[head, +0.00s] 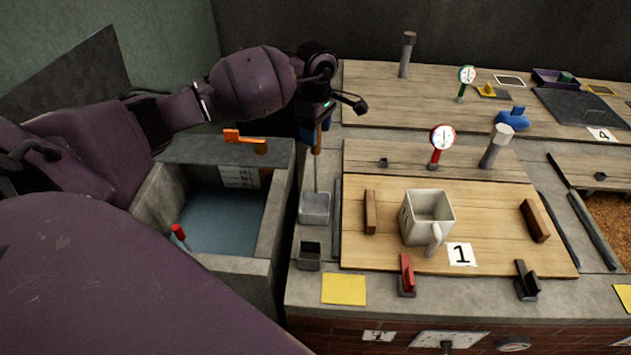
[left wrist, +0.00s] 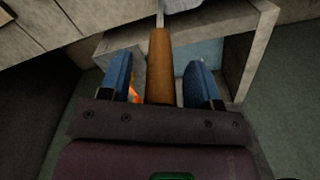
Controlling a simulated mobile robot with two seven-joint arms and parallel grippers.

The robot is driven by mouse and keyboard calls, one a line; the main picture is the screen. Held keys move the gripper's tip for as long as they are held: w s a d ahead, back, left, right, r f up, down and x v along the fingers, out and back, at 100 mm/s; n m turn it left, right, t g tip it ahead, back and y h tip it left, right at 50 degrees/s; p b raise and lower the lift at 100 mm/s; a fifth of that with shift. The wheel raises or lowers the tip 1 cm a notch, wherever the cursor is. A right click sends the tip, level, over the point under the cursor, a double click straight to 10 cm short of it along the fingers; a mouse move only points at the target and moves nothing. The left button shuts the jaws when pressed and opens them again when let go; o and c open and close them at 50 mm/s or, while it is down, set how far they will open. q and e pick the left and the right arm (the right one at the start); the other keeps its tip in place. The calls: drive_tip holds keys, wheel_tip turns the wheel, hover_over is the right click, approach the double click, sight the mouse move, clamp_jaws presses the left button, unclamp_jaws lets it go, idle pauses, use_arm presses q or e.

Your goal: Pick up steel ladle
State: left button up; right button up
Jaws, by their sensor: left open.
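The steel ladle (head: 315,207) stands upright at the left edge of the stone counter, its square metal bowl low and its thin shaft rising from it. Its brown wooden handle (left wrist: 160,65) shows in the left wrist view between the blue fingers of my left gripper (left wrist: 160,82). The fingers are open, with a gap on each side of the handle. In the head view my left gripper (head: 318,128) is at the top of the ladle and hides part of the handle. My right gripper is not in view.
A water basin (head: 282,200) with an orange lever (head: 245,140) lies left of the ladle. A small square cup (head: 309,256) is in front of its bowl.

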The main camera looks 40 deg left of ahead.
use_arm(q)
drive_tip(key=shift+f, duration=0.25)
drive_tip(key=shift+c, duration=0.5)
clamp_jaws()
drive_tip(key=shift+r, duration=0.1)
wheel_tip(320, 180, up, 20)
drive_tip(key=p, duration=0.1)
idle(0.4)
